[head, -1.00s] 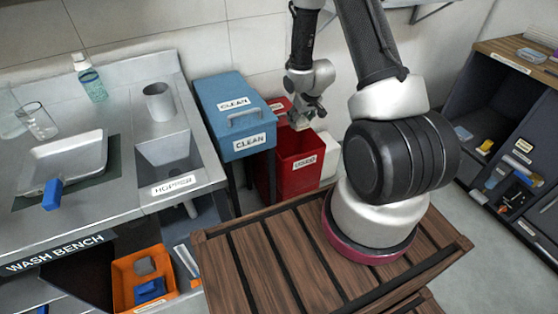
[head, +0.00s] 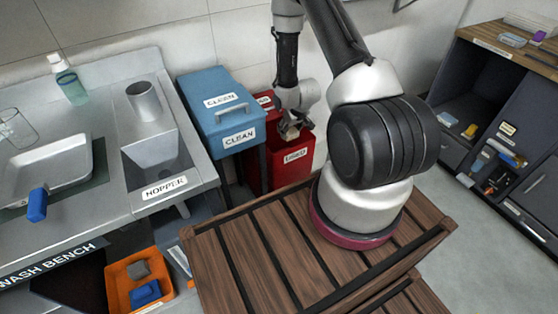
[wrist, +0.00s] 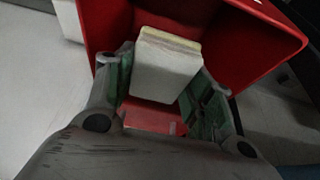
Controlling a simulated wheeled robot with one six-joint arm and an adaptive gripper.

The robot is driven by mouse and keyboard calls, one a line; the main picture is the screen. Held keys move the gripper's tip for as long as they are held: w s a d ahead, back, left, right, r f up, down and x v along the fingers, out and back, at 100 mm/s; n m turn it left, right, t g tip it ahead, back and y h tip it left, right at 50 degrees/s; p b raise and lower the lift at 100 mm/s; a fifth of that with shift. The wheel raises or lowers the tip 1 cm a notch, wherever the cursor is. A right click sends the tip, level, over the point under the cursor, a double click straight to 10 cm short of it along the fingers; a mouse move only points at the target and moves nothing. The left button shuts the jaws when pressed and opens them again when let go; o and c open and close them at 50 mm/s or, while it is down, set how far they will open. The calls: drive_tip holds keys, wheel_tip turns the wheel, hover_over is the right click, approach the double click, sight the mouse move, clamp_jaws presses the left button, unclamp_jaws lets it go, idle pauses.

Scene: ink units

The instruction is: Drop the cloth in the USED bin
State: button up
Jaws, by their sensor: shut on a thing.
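The USED bin (head: 297,170) is a red open-topped bin with a white label, standing on the floor beside the blue CLEAN box. In the wrist view the red bin (wrist: 245,60) surrounds much of the space beyond the fingers. My gripper (wrist: 165,90) is shut on the cloth (wrist: 168,68), a pale, folded, block-like piece with a yellowish edge. It holds the cloth over the bin's mouth. In the head view my gripper (head: 290,130) is above the bin; I cannot make out the cloth clearly there.
The blue CLEAN box (head: 222,112) stands just left of the bin. The wash bench (head: 110,205) with the hopper (head: 155,165) is further left. My wooden-slatted deck is in front. A dark shelf unit (head: 500,150) is at right, past clear floor (head: 450,225).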

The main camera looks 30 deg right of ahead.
drive_tip(key=o, duration=1.1)
drive_tip(key=shift+o, duration=0.2)
drive_tip(key=v, duration=1.2)
